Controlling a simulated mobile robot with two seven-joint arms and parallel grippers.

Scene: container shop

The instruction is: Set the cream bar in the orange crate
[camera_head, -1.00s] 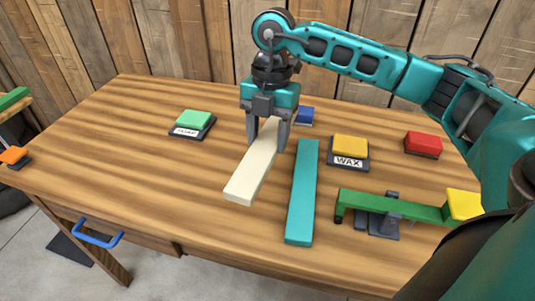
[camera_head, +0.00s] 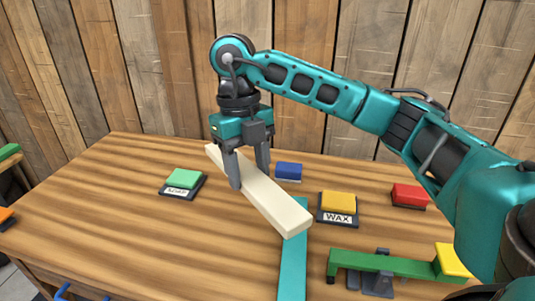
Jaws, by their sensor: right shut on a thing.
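The cream bar (camera_head: 273,204) is a long pale block. My right gripper (camera_head: 249,180) is shut on it near its middle and holds it above the wooden table. The bar slants from back left to front right, and its near end overlaps the far end of the teal bar (camera_head: 293,260) in the picture. No orange crate shows in this view. My left gripper is not in view.
On the table (camera_head: 120,220) are a green block (camera_head: 184,178) on a labelled pad, a blue block (camera_head: 289,171), a yellow block (camera_head: 339,201) on a WAX pad, a red block (camera_head: 409,195), and a green lever (camera_head: 380,264) with a yellow end. The left of the table is clear.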

